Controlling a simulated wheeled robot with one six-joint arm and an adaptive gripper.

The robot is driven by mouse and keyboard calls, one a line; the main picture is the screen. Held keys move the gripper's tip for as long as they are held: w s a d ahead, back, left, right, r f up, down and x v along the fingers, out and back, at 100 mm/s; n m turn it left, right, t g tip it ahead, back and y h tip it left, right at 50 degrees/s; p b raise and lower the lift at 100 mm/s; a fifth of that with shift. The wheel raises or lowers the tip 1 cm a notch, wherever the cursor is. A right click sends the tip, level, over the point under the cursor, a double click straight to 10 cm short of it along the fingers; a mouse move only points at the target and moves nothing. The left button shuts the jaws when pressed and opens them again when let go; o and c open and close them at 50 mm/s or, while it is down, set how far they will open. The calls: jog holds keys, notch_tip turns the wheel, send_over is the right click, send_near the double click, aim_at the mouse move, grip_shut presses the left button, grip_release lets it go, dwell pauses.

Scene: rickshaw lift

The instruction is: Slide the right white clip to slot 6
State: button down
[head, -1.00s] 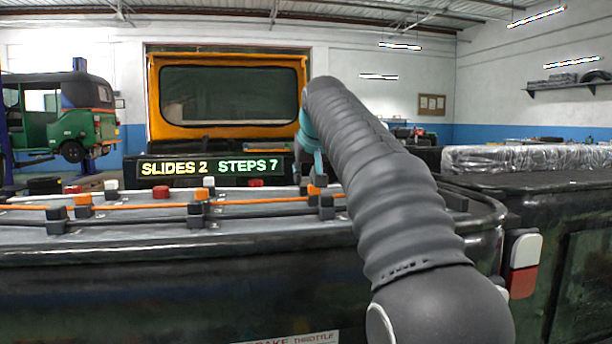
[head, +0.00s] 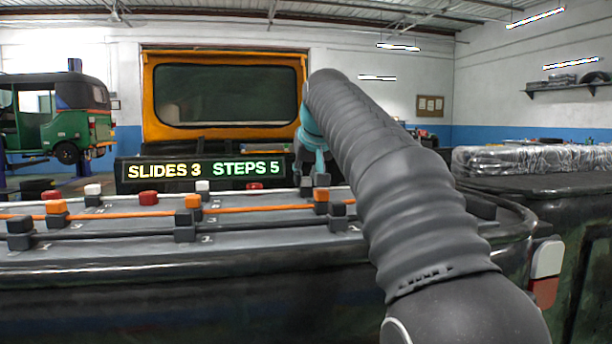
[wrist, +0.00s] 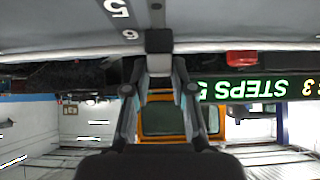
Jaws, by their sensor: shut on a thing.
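The right white clip (wrist: 158,63) is between my gripper's fingertips in the wrist view, its pale part below a dark block (wrist: 158,40). My gripper (wrist: 158,74) is shut on it. In the head view my gripper (head: 312,172) is at the back right of the panel, where the arm and an orange clip partly hide the held clip. Two other white clips (head: 203,187) (head: 93,189) stand to the left.
Orange clips (head: 192,201) and black clips (head: 185,232) stand on nearer rails. Red stops (head: 149,197) sit along the back, one (wrist: 241,58) near my gripper. A lit display (head: 205,171) behind the panel reads SLIDES 3, STEPS 5.

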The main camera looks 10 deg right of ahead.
jog(key=c, duration=1)
grip_release()
jog(key=shift+w, duration=0.2)
jog(key=shift+o, duration=0.2)
jog(key=shift+s, duration=0.1)
jog(key=v, duration=1.2)
